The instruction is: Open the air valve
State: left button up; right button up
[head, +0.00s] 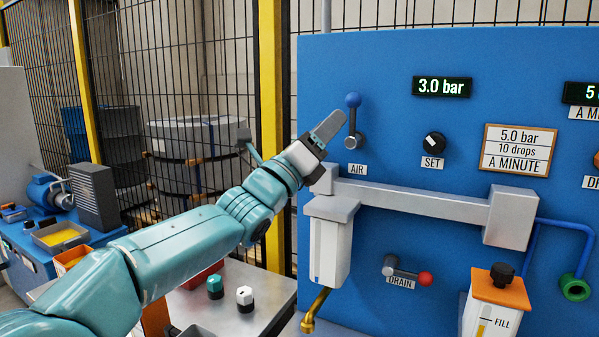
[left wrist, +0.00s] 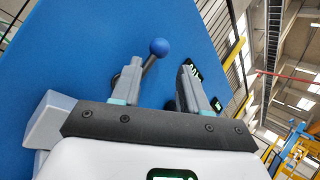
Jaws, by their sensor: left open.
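The air valve lever (head: 353,120) stands upright on the blue panel, with a blue ball at its top and the AIR label (head: 356,170) below it. My left gripper (head: 330,127) is open and empty, just left of the lever in the head view. In the left wrist view the blue ball (left wrist: 159,47) shows beyond and between the open fingers of the gripper (left wrist: 166,75). The lower part of the lever is partly hidden by one finger there. I cannot tell whether a finger touches it. My right gripper is not in view.
The blue panel (head: 400,70) carries a 3.0 bar display (head: 441,87), a SET knob (head: 433,143) and a 5.0 bar sign (head: 516,149). A grey bar (head: 420,199) runs below the lever. A red-tipped DRAIN lever (head: 407,272) is lower. A steel table (head: 262,290) stands under my arm.

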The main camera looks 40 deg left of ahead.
pick_arm(q)
jog(key=b+v, duration=0.2)
jog(key=v, duration=0.7)
jog(key=shift+b, duration=0.3)
jog(key=shift+s+f, duration=0.1)
jog(key=shift+s, duration=0.05)
